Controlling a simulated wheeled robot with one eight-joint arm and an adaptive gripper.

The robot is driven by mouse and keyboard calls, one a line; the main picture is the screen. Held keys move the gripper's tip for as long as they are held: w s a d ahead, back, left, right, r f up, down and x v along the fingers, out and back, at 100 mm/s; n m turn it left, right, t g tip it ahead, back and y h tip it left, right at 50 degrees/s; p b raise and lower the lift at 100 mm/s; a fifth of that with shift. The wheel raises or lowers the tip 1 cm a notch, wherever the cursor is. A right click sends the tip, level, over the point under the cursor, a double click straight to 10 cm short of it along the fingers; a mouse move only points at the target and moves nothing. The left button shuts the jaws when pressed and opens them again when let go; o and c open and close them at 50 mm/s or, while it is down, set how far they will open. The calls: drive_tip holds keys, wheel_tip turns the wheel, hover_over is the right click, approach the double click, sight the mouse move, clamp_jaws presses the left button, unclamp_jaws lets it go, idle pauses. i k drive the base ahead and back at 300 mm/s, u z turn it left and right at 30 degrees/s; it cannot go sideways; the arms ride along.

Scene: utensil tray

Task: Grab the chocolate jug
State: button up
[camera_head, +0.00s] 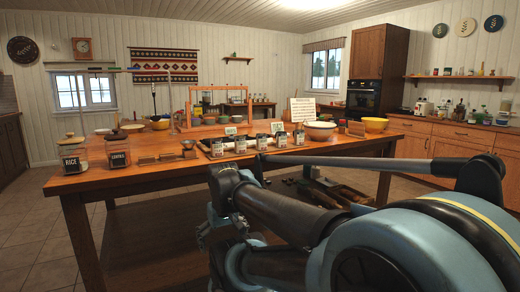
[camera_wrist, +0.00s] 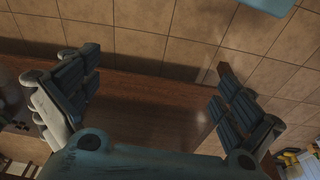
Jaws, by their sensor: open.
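I cannot make out a chocolate jug for certain in either view. In the head view, a long wooden table (camera_head: 165,177) carries many small vessels, and those at the back are too small to tell apart. My gripper (camera_wrist: 156,66) is open in the wrist view, its two dark padded fingers wide apart with nothing between them. Below and between the fingers is a brown wooden surface (camera_wrist: 150,112), with floor tiles beyond it. In the head view my arm covers the table's front right part, and the gripper itself cannot be told clearly there.
Several labelled canisters (camera_head: 240,145) line the front middle. A white bowl (camera_head: 320,131) and a yellow bowl (camera_head: 375,125) stand at the right. Tiled floor (camera_head: 30,235) is clear at left.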

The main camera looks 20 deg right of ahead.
sight(281, 138)
drive_tip(key=z, duration=2.65)
drive_tip(key=i, duration=0.85)
drive_tip(key=u, duration=2.2)
